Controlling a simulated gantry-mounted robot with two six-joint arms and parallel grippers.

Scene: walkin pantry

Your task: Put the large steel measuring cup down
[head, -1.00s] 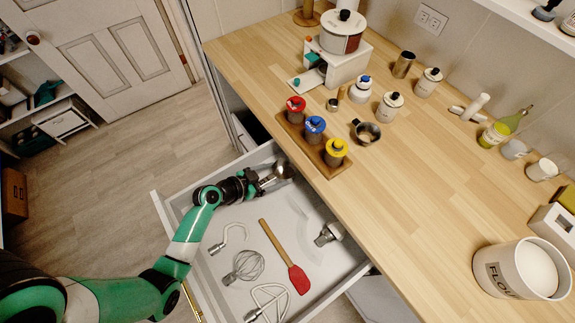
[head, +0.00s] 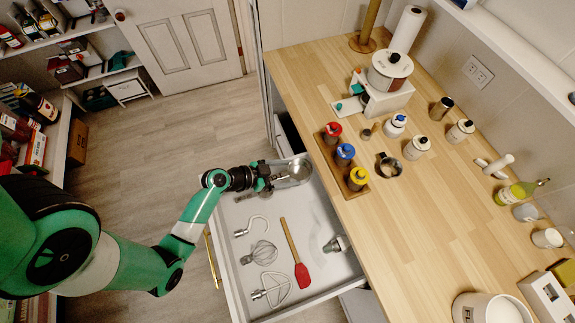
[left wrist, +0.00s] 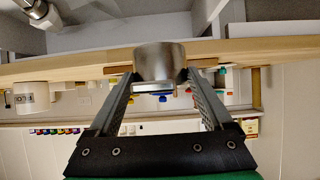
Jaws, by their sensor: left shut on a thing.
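The large steel measuring cup (head: 296,171) is a shiny metal cup held over the far end of the open drawer (head: 238,275). My left gripper (head: 266,180) is shut on it, reaching in from the left. In the left wrist view the cup (left wrist: 158,60) sits between the two fingertips (left wrist: 160,80), with the wooden counter edge behind it. I cannot tell whether the cup touches the drawer. My right gripper is in neither view.
The drawer holds a whisk (head: 260,252), a red spatula (head: 301,272), a dough hook (head: 253,226) and a flat beater (head: 272,288). The counter (head: 420,230) beside it carries a rack of jars (head: 345,153) and a small steel cup (head: 389,165). Its front middle is clear.

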